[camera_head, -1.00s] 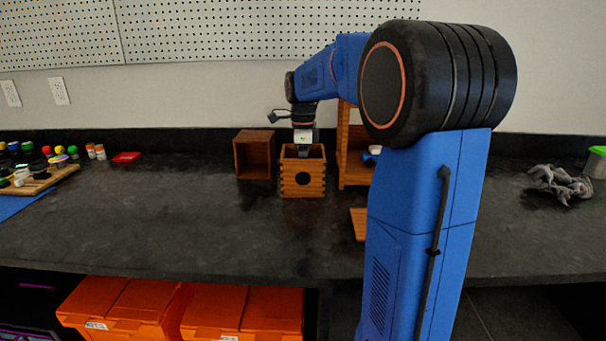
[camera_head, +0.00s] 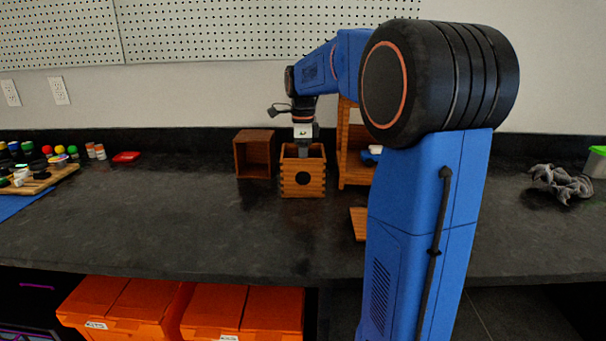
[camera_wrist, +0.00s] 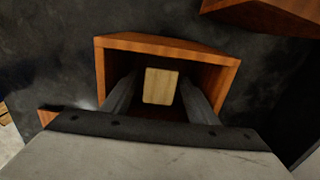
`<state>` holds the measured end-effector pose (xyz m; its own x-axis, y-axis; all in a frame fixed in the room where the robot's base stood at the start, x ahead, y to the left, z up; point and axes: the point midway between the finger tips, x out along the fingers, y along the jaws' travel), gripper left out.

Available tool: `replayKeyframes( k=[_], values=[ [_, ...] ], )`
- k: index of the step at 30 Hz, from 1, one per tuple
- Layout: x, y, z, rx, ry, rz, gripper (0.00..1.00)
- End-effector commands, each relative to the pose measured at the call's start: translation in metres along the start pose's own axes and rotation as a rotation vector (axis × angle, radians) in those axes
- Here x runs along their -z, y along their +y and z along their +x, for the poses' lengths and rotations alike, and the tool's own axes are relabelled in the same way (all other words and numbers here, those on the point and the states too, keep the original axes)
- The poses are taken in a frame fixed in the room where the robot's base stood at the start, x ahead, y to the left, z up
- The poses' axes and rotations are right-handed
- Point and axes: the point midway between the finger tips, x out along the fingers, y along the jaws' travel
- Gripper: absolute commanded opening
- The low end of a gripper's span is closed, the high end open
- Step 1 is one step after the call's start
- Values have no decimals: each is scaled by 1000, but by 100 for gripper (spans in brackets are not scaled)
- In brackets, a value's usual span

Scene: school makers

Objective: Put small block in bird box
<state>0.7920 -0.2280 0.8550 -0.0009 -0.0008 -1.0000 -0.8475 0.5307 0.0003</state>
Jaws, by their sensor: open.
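The bird box (camera_head: 303,188) is a wooden box with a round dark hole in its front and an open top, standing on the dark counter. My gripper (camera_head: 303,153) points down into its open top. In the wrist view the bird box's rim (camera_wrist: 160,43) surrounds my gripper's two fingers (camera_wrist: 160,98), which are spread apart. The small block (camera_wrist: 160,86) is pale wood and shows inside the box between the fingers, with a gap to each finger. The head view does not show the block, which the box walls hide.
An open wooden box (camera_head: 255,158) stands close left of the bird box. A wooden shelf unit (camera_head: 355,180) stands close right. A small board (camera_head: 358,222) lies in front of it. Jars on a board (camera_head: 40,186) are far left; a grey crumpled thing (camera_head: 562,184) is far right.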

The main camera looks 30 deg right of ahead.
Motion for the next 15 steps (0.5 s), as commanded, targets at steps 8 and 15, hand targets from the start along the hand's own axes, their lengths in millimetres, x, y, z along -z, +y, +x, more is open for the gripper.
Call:
replayKeyframes(
  k=[8,15],
  values=[
    [0,-1,-55,4,-1,0,54],
    [0,0,-91,1,-1,0,54]
  ],
)
